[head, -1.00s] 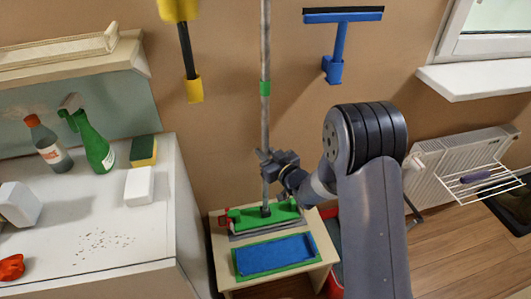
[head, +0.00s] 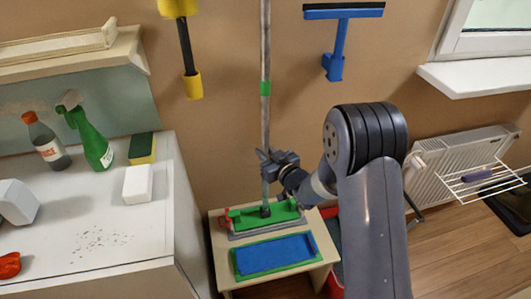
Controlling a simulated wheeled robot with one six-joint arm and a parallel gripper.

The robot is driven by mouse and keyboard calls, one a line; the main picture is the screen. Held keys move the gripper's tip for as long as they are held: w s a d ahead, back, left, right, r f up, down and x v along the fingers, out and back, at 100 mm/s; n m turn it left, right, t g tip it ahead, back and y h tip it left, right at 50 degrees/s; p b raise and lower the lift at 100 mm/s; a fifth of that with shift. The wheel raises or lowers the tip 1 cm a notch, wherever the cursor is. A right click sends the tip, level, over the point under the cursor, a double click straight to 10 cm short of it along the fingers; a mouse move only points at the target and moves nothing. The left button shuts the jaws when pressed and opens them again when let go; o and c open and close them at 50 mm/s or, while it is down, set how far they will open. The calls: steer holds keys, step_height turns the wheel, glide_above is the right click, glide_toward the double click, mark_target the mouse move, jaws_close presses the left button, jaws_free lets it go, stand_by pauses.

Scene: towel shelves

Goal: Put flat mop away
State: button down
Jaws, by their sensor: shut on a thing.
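The flat mop has a long grey upright pole (head: 265,120) with a green band and a green head (head: 262,214). Its head is over the back part of a small cream stand (head: 323,254); I cannot tell whether it touches the top. My gripper (head: 266,163) is shut on the pole, low down above the head. The fingertips partly hide the pole there. A blue pad with a green edge (head: 274,254) lies on the stand in front of the mop head.
A white counter (head: 60,245) with a green spray bottle (head: 95,140), another bottle and a sponge stands at left. A blue squeegee (head: 336,50) and a yellow tool (head: 187,50) hang on the wall. A radiator (head: 460,160) with a wire rack is at right.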

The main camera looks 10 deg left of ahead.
steer(key=shift+f+b, duration=0.2)
steer(key=shift+b, duration=0.2)
stand_by(0.5)
steer(key=c, duration=1.2)
jaws_free()
steer(key=shift+f, duration=0.1)
steer(key=v, duration=1.1)
steer(key=shift+f+b, duration=0.1)
steer(key=shift+b, duration=0.2)
steer(key=shift+w+a, duration=0.1)
steer(key=shift+a, duration=0.05)
steer(key=p+x, duration=0.1)
steer(key=x, duration=0.9)
steer(key=shift+w+a, duration=0.2)
steer(key=shift+w, duration=0.05)
